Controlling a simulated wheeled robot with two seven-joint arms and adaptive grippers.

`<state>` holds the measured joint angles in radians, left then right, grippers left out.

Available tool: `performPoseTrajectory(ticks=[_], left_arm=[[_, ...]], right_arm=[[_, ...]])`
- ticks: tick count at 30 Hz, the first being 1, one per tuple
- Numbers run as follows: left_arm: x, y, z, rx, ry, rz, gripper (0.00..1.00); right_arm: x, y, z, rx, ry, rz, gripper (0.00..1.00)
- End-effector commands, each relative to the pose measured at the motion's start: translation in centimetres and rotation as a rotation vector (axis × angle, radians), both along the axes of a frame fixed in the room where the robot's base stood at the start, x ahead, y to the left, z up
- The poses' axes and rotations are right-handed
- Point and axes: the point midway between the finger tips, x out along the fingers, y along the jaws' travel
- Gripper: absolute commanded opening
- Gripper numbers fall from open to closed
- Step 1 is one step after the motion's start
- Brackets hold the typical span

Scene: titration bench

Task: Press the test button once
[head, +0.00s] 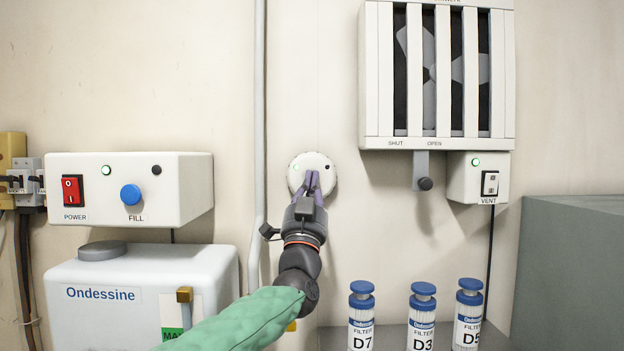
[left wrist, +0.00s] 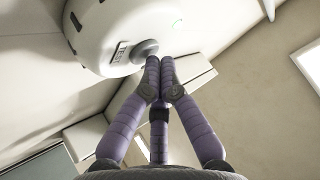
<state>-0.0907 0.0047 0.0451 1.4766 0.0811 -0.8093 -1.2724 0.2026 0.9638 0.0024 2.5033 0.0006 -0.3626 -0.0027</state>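A round white wall unit (head: 298,166) is on the wall in the middle of the head view, with a small green light. In the left wrist view the same unit (left wrist: 100,25) shows a label reading TEST and a grey round test button (left wrist: 144,49) beside it. My left gripper (head: 312,178) reaches up in front of the unit and hides part of its face. In the left wrist view its purple fingers (left wrist: 160,62) are together and empty, with the tips right beside the button. I cannot tell whether they touch it. My right gripper is not in view.
A vertical pipe (head: 259,120) runs just left of the unit. A FILL box (head: 190,180) and a white tank (head: 215,270) are at left. A vent with slats (head: 372,70) and its switch box (head: 465,185) are at right. Three blue-capped filter bottles (head: 422,315) stand below.

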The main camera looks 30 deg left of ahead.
Motion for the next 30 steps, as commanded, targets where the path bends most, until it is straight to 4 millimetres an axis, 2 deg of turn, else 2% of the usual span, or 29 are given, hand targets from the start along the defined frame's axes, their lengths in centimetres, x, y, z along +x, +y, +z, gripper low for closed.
performPoseTrajectory(ticks=[16, 26, 30], left_arm=[[-1.4, -0.9, -0.2, 0.0, 0.001, -0.001, 0.0], [-1.5, -0.9, 0.0, 0.0, 0.0, 0.0, 0.0], [-2.3, -1.4, -0.1, 0.0, -0.002, -0.002, 0.0]], right_arm=[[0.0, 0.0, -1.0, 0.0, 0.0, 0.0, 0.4], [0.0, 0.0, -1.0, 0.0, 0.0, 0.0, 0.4], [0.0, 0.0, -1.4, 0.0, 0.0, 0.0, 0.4]])
